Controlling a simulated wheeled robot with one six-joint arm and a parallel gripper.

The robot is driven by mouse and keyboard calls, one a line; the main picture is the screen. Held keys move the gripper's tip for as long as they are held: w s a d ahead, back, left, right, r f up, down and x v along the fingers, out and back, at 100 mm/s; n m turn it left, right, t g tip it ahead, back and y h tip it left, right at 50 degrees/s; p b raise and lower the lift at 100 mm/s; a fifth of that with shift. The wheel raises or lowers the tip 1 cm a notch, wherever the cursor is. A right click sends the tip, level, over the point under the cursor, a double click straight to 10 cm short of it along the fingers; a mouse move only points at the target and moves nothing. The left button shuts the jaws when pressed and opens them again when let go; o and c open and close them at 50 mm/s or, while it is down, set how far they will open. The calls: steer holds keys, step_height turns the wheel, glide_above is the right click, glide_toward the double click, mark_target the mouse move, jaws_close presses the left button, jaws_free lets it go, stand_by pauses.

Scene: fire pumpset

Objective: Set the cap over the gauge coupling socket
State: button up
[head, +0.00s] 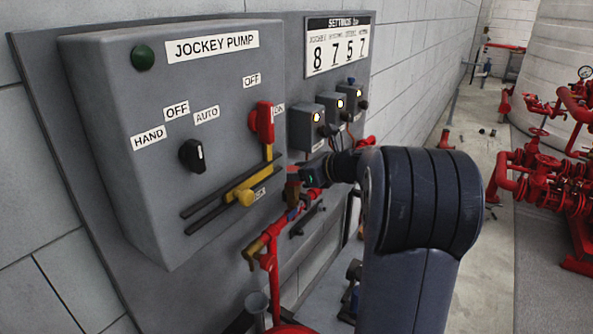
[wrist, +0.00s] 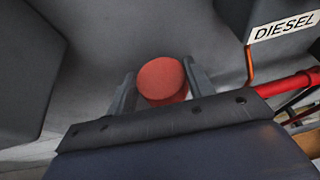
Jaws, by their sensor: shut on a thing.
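A round red cap (wrist: 162,80) sits between the two grey fingers of my gripper (wrist: 163,88) in the wrist view. The fingers touch its sides, and its flat round face shows. In the head view my gripper (head: 299,176) is in front of the panel, just right of the jockey pump box, with the dull red cap (head: 292,174) at its tip. Below it runs red pipework (head: 270,262) with a brass fitting (head: 254,250) at its left end. I cannot tell which part is the gauge coupling socket. My arm hides much of the area to the right.
Small lit boxes (head: 306,126) with cables sit behind. A red pipe (wrist: 290,84) runs right of the gripper in the wrist view.

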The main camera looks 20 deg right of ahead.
steer(key=shift+f+b, duration=1)
steer(key=shift+f, duration=0.65)
stand_by(0.6)
steer(key=o, duration=1.1)
steer(key=b+v, duration=0.2)
steer(key=v, duration=0.9)
steer(key=shift+w+f, duration=0.1)
steer(key=shift+w, duration=0.05)
